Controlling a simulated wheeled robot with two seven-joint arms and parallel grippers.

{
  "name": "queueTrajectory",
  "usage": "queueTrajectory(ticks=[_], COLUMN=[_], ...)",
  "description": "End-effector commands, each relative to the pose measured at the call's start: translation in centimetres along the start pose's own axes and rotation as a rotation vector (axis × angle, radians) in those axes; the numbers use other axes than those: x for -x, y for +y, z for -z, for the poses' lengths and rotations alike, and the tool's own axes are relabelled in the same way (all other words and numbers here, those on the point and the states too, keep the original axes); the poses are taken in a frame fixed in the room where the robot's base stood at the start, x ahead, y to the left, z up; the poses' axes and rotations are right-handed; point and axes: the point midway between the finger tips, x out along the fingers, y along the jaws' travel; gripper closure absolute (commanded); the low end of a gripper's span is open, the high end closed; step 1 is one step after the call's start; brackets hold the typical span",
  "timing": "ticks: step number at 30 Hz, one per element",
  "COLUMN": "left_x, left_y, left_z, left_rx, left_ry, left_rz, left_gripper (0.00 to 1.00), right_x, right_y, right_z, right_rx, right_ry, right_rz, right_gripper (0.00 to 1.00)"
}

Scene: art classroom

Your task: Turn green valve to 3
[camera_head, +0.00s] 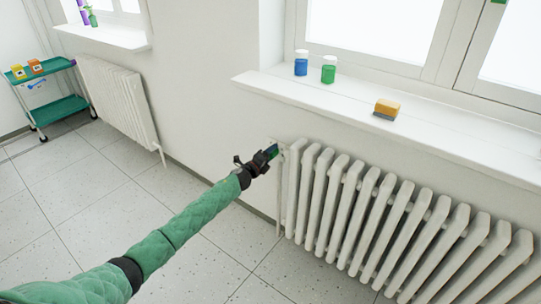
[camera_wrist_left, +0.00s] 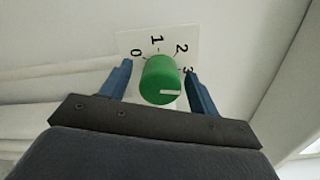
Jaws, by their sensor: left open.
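The green valve (camera_wrist_left: 160,80) is a round knob in the left wrist view, in front of a white dial plate (camera_wrist_left: 128,42) marked 0, 1, 2 and 3. A white line on the knob's face points toward the right of the picture, on the side of the 3. My left gripper (camera_wrist_left: 157,70) is open, with one blue finger on each side of the knob; whether they touch it I cannot tell. In the head view my left gripper (camera_head: 268,156) is at the left end of the near radiator and mostly hides the valve. My right gripper is not in view.
The white radiator (camera_head: 375,215) stands against the wall below a window sill (camera_head: 440,135). A second radiator (camera_head: 118,95) and a teal cart (camera_head: 60,110) stand farther left.

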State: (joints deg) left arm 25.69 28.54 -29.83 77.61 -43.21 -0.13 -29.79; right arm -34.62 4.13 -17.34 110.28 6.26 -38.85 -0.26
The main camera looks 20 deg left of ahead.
Motion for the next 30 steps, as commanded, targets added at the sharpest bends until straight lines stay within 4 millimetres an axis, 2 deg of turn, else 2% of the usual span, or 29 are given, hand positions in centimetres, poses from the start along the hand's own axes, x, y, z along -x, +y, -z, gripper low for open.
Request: queueTrajectory(ticks=[9,15,21,30], left_x=[4.6,6.7,7.4,7.4], left_y=[0.2,0.2,0.1,0.1], left_z=[0.0,0.1,0.1,0.1], left_rx=[0.000,0.000,0.000,0.000], left_ry=[0.001,0.002,0.001,0.001], left_rz=[-0.002,-0.002,-0.001,-0.001], left_gripper=[0.39,0.39,0.39,0.39], right_x=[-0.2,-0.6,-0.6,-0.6], right_y=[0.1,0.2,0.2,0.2], right_z=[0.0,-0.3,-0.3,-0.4], right_rx=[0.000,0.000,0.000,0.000], right_ry=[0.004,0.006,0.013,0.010], right_rz=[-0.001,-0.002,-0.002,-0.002], right_gripper=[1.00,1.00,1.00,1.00])
